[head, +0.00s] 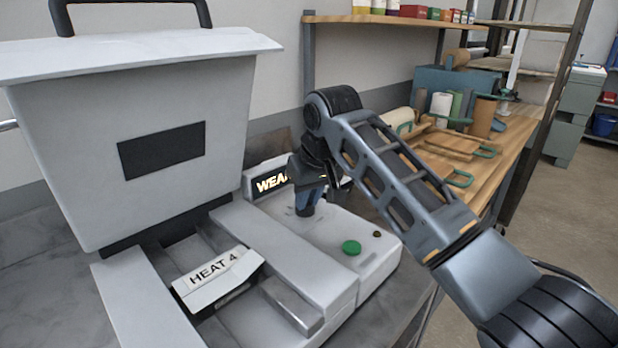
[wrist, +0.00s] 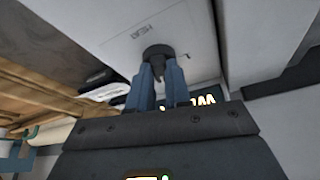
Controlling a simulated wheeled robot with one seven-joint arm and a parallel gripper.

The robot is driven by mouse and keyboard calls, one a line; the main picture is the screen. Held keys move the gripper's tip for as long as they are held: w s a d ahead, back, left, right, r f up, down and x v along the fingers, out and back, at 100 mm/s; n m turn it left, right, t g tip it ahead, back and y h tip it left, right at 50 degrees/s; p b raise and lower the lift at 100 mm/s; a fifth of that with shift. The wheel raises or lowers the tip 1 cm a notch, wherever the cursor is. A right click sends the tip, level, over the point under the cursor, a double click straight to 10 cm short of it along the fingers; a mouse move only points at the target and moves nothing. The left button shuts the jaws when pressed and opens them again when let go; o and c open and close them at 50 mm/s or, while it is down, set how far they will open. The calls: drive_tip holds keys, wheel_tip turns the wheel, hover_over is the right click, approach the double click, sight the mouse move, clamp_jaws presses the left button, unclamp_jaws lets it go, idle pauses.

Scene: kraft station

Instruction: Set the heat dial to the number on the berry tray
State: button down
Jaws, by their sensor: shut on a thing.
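My gripper (head: 306,205) reaches down to the panel on the right side of the pale machine (head: 330,230). In the wrist view its two blue fingers (wrist: 159,82) are shut on a dark round dial (wrist: 157,52) with a pointer. The word HEAT is printed on the panel beside the dial; the number at the pointer is not readable. In the head view the gripper hides the dial. A white piece (head: 217,277) marked "HEAT 4" sits in the machine's front channel; I see no berries on it. A lit display (head: 270,184) begins "WEA"; my gripper covers its end.
The machine's large lid (head: 110,150) stands raised at the left. A green button (head: 351,247) and a small dark knob (head: 377,234) are right of my gripper. A wooden bench (head: 470,160) with boards and rolls stands behind my arm.

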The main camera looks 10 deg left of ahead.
drive_tip(key=m+p, duration=0.1)
drive_tip(key=m+h+p, duration=0.1)
drive_tip(key=m, duration=0.1)
drive_tip(key=m+p, duration=0.1)
drive_tip(key=p, duration=0.1)
drive_tip(key=shift+s+a+r+m+t+h, duration=0.2)
drive_tip(key=shift+a+m+t+h, duration=0.1)
drive_tip(key=shift+t, duration=0.1)
drive_tip(key=shift+w+a+f+m+h+p, duration=0.1)
drive_tip(key=shift+m+h+p, duration=0.35)
drive_tip(key=shift+m, duration=0.5)
drive_tip(key=shift+a+f+m+h+p, duration=0.1)
drive_tip(key=shift+m+h+p, duration=0.35)
drive_tip(key=shift+m, duration=0.5)
drive_tip(key=shift+d, duration=0.1)
drive_tip(key=c, duration=1.1)
unclamp_jaws()
drive_tip(key=shift+o, duration=0.2)
drive_tip(key=b+v, duration=0.1)
drive_tip(key=v, duration=0.6)
drive_tip(key=shift+r, duration=0.35)
